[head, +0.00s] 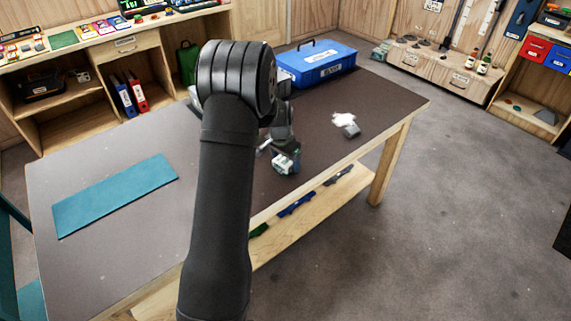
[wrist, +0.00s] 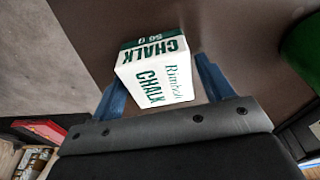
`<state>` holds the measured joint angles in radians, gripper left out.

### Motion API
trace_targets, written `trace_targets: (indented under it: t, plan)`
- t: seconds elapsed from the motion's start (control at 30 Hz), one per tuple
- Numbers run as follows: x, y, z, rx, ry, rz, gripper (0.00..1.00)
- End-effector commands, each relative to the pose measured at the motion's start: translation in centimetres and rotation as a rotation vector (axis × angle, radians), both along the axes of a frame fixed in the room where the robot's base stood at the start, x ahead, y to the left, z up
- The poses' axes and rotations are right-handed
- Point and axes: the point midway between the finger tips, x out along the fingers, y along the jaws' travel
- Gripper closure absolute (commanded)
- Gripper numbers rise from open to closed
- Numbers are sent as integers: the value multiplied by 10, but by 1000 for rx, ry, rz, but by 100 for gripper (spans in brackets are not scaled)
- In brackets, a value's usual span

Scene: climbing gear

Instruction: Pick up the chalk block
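The chalk block (wrist: 157,72) is a white box with green "CHALK" lettering and a dark green end. In the wrist view it sits between the two blue fingers of my gripper (wrist: 160,80), with both fingertips close against its sides. My gripper (head: 281,150) appears shut on it. In the head view the chalk block (head: 286,163) shows at the fingertips, slightly tilted, over the near right part of the dark table (head: 315,165). I cannot tell how high it is above the table top. My arm hides part of the table.
A blue case (head: 318,66) stands at the table's back. A small white and grey object (head: 346,123) lies to the right of my gripper. A teal mat (head: 115,194) lies on the left. The table's front edge is close to the gripper.

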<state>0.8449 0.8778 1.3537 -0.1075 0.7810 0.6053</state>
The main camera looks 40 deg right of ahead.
Motion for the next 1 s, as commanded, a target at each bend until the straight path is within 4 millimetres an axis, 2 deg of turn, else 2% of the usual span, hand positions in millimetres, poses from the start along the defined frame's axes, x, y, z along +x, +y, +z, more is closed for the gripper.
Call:
trace_targets:
  t: [0.03,0.17,0.2,0.57,0.67,0.8,1.0]
  plan:
    - [0,0,0,0,0,0,37]
    - [0,0,0,0,0,0,63]
    - [0,0,0,0,0,0,64]
    - [0,0,7,-1,0,0,64]
    - [0,0,17,-2,-1,0,64]
    - [0,0,42,-2,-1,0,64]
    - [-45,-9,68,0,1,-4,64]
